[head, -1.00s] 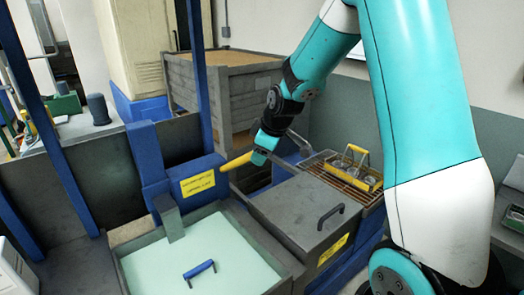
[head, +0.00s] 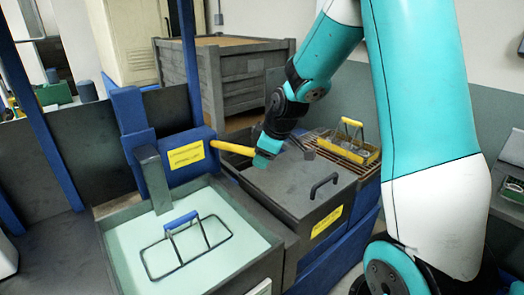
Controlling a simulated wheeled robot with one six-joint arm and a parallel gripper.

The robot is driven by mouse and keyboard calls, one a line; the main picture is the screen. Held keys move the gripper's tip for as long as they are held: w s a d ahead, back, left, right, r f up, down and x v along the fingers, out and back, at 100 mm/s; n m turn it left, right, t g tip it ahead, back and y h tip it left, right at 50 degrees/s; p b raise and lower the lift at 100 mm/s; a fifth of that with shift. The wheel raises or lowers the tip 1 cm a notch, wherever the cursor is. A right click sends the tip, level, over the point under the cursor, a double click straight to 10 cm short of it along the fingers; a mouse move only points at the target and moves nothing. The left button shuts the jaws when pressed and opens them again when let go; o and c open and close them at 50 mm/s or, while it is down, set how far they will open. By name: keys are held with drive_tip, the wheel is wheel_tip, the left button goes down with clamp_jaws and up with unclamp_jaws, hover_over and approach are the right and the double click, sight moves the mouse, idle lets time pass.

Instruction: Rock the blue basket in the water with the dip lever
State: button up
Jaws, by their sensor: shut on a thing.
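The blue basket (head: 186,242) sits in the pale green water of the open tank (head: 262,262) at the lower middle of the head view. Its blue handle and dark wire rim show above the water; its lower part is hidden. The dip lever (head: 235,149) is a yellow bar that sticks out to the right from a blue housing (head: 184,158) with a yellow label. My gripper (head: 260,158) is shut on the outer end of the dip lever, which slopes down to the right.
A grey lidded tank (head: 297,185) with a dark handle stands right of the water tank. Beyond it a yellow basket (head: 355,146) rests on a brown slatted rack. A grey wooden crate (head: 225,75) stands at the back. A blue post rises behind the housing.

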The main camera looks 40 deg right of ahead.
drive_tip(key=shift+s+f, duration=0.1)
drive_tip(key=shift+f, duration=0.05)
drive_tip(key=o, duration=1.2)
drive_tip(key=shift+a, duration=0.1)
drive_tip(key=shift+s+r, duration=0.1)
drive_tip(key=shift+r, duration=0.45)
drive_tip(key=b+v, duration=0.1)
drive_tip(key=v, duration=1.5)
drive_tip(key=shift+s+r+b, duration=0.1)
drive_tip(key=shift+r+b, duration=0.05)
drive_tip(key=shift+b, duration=0.15)
